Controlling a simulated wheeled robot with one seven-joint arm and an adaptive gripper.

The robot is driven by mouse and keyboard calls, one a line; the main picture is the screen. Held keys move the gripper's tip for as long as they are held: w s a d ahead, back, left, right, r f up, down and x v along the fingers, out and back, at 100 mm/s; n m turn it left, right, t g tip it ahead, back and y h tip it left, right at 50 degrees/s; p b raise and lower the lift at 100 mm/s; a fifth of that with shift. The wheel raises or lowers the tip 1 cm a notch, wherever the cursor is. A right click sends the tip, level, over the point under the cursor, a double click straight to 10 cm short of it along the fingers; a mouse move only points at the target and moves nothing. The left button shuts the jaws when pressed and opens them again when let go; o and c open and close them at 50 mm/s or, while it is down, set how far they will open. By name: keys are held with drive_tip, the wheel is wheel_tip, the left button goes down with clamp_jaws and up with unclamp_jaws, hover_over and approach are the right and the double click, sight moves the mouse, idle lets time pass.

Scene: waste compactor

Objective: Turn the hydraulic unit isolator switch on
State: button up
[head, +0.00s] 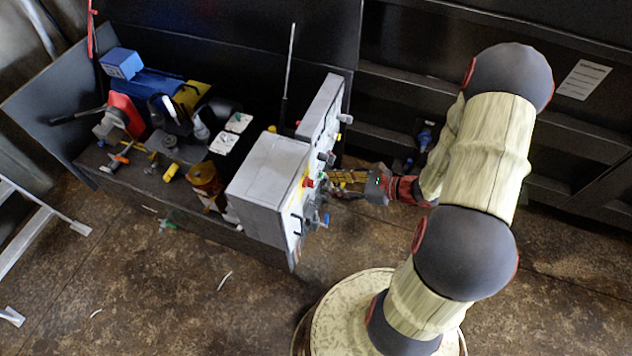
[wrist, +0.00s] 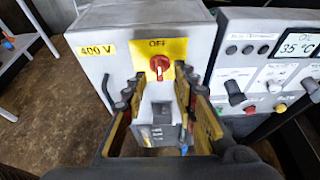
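The isolator switch is a red rotary knob (wrist: 160,64) on a yellow plate marked OFF, on the front of a grey electrical box (wrist: 104,70). Its handle looks close to upright. In the head view the red knob (head: 309,183) shows on the panel side of the grey box (head: 265,190). My gripper (wrist: 157,82) is open, with yellow-faced fingers pointing at the box. The knob appears between the fingertips in the wrist view. I cannot tell whether either finger touches it. In the head view my gripper (head: 340,183) is just right of the panel.
A yellow 400 V label (wrist: 96,50) is left of the switch. A control panel (wrist: 265,60) with knobs and a 35 °C display (wrist: 299,45) stands to the right. A dark bench (head: 150,190) with pumps and valves lies behind the box. Open floor (head: 160,300) lies in front.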

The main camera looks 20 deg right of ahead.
sight(310, 183)
drive_tip(key=b+x, duration=0.1)
drive_tip(key=x, duration=0.5)
drive_tip(key=shift+b, duration=0.4)
drive_tip(key=shift+w+a+f, duration=0.1)
drive_tip(key=shift+c, duration=0.8)
clamp_jaws()
